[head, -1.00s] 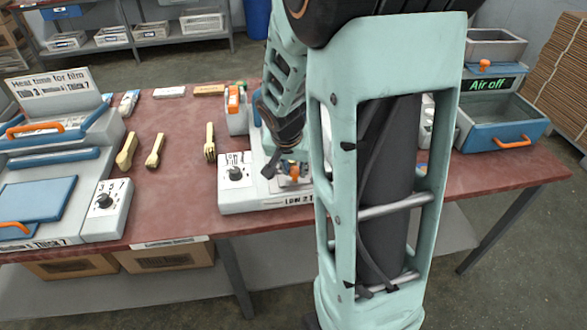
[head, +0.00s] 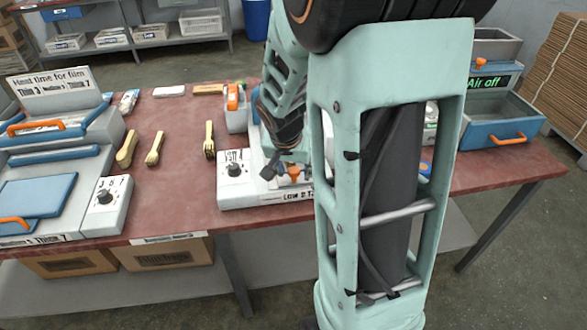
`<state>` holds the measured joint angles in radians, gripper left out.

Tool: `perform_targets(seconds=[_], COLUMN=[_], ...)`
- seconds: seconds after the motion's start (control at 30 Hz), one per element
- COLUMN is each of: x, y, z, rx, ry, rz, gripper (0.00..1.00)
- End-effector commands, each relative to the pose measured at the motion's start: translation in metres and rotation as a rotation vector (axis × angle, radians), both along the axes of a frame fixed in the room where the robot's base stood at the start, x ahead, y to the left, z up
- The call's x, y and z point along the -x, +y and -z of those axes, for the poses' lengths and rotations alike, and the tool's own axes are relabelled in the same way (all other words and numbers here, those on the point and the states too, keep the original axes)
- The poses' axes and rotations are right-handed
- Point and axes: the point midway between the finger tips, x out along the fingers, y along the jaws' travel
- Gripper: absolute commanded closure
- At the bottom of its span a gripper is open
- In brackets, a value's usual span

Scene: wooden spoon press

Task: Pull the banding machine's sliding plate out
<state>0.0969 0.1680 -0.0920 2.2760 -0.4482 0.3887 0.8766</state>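The banding machine (head: 233,194) is the white box with a dial in the middle of the red table, with a "LOW 2" label on its front. My arm hides most of it. An orange handle-like part (head: 294,172) shows at its front, beside my arm; I cannot tell how far the sliding plate is out. My gripper (head: 280,168) is at this orange part, low over the machine's front. The fingers are small and partly hidden, so I cannot tell whether they are open or shut, or whether they touch the orange part.
A film sealer (head: 60,170) with blue lids and orange handles stands at the left. Several wooden spoon bundles (head: 154,148) lie between the two machines. A grey bin with a blue front (head: 500,135) and an "Air off" display (head: 483,84) stands at the right.

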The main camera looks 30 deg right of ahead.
Motion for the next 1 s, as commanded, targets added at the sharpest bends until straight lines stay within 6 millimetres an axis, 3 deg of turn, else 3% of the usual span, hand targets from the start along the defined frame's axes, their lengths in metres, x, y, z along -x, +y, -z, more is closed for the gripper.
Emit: perform_targets(seconds=[0.27, 0.7, 1.0], x=[-0.001, 0.016, 0.022], y=[0.000, 0.014, 0.018], z=[-0.004, -0.057, -0.070], rx=[0.001, 0.001, 0.000], ry=[-0.005, -0.006, -0.001], rz=[0.000, -0.001, 0.000], gripper=[0.60, 0.60, 0.60])
